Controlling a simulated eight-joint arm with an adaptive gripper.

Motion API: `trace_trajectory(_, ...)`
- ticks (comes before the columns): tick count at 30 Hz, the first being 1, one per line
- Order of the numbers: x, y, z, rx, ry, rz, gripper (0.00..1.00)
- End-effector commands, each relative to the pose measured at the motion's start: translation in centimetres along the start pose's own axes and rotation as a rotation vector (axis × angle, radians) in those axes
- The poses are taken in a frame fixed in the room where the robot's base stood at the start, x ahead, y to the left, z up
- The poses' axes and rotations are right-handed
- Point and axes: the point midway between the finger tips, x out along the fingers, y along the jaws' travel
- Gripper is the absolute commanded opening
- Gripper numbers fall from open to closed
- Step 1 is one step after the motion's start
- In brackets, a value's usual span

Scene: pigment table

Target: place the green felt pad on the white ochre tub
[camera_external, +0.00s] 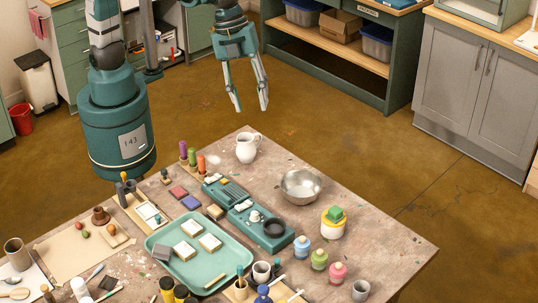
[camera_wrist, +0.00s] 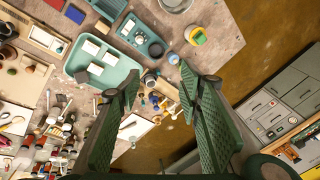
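The green felt pad (camera_external: 335,213) lies on top of the white ochre tub (camera_external: 332,230), which has a yellow upper part, at the right of the table. The tub shows in the wrist view (camera_wrist: 203,42) with the green pad (camera_wrist: 197,36) on it. The pad looks roughly level and nothing of mine touches it. My gripper (camera_external: 251,108) is open and empty, raised high beyond the table's far edge, well away from the tub. Its two spread fingers fill the lower middle of the wrist view (camera_wrist: 160,85).
A metal bowl (camera_external: 300,186) and a white jug (camera_external: 248,147) stand behind the tub. Blue (camera_external: 302,248), green (camera_external: 319,260) and pink (camera_external: 338,272) jars stand in front. A teal tray (camera_external: 200,285) holds several white-topped blocks. The table's right corner is clear.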

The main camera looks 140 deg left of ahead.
Motion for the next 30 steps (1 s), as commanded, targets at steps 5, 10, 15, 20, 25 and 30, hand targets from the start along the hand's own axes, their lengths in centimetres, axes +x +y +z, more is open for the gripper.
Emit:
trace_trajectory(5,-2.1,3.1,1.1,-0.086,0.024,-0.025,0.36)
trace_trajectory(10,-3.8,5.9,2.1,-0.170,0.049,-0.047,0.36)
trace_trajectory(15,-5.1,8.8,3.3,-0.255,0.077,-0.066,0.36)
trace_trajectory(20,-6.1,11.5,4.5,-0.334,0.105,-0.081,0.36)
trace_trajectory(25,-6.9,14.3,5.8,-0.418,0.138,-0.095,0.36)
trace_trajectory(30,-7.3,17.2,7.2,-0.503,0.172,-0.105,0.36)
